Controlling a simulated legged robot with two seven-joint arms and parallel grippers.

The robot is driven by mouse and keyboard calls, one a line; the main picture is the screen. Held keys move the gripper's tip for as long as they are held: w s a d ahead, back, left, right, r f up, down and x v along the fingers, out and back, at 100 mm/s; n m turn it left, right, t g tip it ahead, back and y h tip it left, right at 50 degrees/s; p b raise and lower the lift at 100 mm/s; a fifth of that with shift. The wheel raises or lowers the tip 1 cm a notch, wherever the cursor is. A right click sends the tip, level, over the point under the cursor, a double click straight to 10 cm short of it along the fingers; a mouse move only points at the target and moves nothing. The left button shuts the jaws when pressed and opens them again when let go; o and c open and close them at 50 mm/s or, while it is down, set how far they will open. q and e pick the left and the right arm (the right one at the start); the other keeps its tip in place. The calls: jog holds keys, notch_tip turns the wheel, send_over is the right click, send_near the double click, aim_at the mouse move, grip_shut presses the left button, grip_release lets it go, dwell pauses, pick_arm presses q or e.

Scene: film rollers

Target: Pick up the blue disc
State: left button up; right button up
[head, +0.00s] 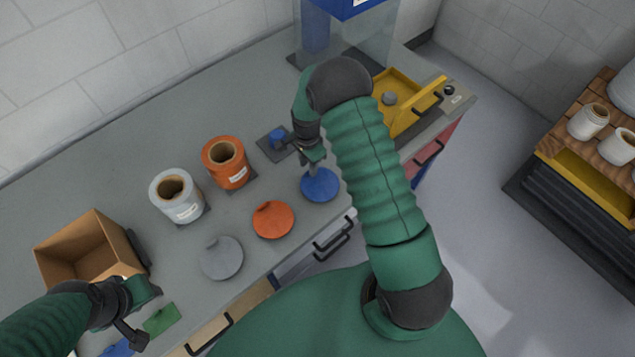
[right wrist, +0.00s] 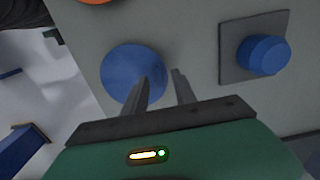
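The blue disc (head: 321,188) lies flat on the grey worktop near its front edge, right of the orange disc. In the right wrist view the blue disc (right wrist: 124,70) is at upper left, partly covered by one finger. My right gripper (head: 315,166) is over the disc's far side, fingers pointing down. In the right wrist view the gripper (right wrist: 162,82) shows two fingers apart with nothing clearly between them. I cannot tell whether they touch the disc. My left gripper (head: 136,322) is at lower left, away from the disc; its finger opening is unclear.
An orange disc (head: 273,220) and a grey disc (head: 222,258) lie to the left. Orange (head: 226,163) and white (head: 177,197) rolls stand behind them. A blue knob on a dark plate (right wrist: 262,55) is beside the disc. A cardboard box (head: 85,250) is at left.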

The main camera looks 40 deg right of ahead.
jog(key=f, duration=0.1)
jog(key=d+f, duration=0.1)
jog(key=f, duration=0.1)
jog(key=shift+s+a+r, duration=0.1)
jog(key=shift+a+r, duration=0.05)
jog(key=shift+a, duration=0.1)
jog(key=shift+c, duration=0.5)
jog(key=shift+a, duration=0.25)
grip_shut()
jog(key=shift+d, duration=0.35)
